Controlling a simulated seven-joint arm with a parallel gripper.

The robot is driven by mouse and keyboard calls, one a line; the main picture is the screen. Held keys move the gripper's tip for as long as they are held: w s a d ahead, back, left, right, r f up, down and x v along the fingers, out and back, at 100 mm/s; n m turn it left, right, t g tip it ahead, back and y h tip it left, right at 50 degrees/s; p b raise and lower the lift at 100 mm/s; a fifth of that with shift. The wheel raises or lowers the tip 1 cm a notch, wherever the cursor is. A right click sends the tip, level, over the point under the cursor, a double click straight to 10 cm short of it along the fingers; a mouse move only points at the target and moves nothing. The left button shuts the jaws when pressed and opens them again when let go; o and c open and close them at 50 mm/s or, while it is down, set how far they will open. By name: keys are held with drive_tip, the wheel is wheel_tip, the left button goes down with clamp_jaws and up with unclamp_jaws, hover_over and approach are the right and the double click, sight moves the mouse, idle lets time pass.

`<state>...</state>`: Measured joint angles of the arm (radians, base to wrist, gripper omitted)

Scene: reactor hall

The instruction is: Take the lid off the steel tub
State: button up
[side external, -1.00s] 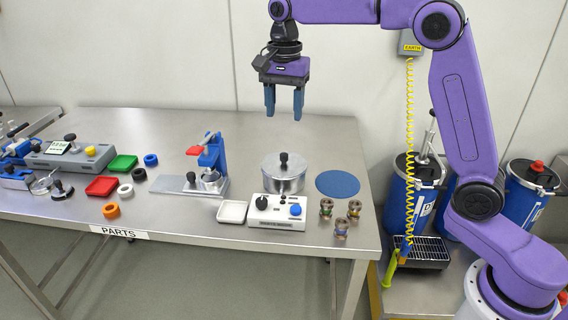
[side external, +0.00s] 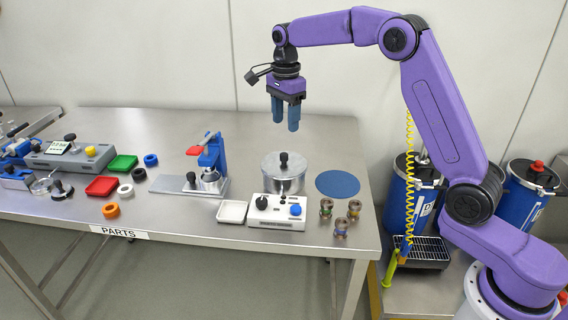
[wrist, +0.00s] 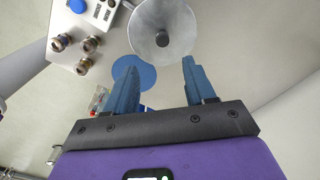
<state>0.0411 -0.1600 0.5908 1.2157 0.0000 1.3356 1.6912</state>
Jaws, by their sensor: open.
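The steel tub (side external: 284,184) stands on the metal table, with its lid (side external: 276,164) on top and a black knob (side external: 283,158) at the lid's centre. In the wrist view the lid (wrist: 148,24) shows from above, with its knob (wrist: 162,39) near the top of the picture. My gripper (side external: 286,128) is in the air above the tub, apart from it, with its blue fingers pointing down. In the wrist view my gripper (wrist: 156,64) has its two fingers apart, with nothing between them.
A blue round mat (side external: 338,184) lies bare right of the tub. Several small metal fittings (side external: 340,227) stand front right. A blue clamp fixture (side external: 211,160) stands left.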

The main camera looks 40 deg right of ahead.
sight(284, 154)
drive_tip(key=f, duration=1)
drive_tip(key=shift+w, duration=0.25)
drive_tip(key=shift+a, duration=0.1)
clamp_jaws()
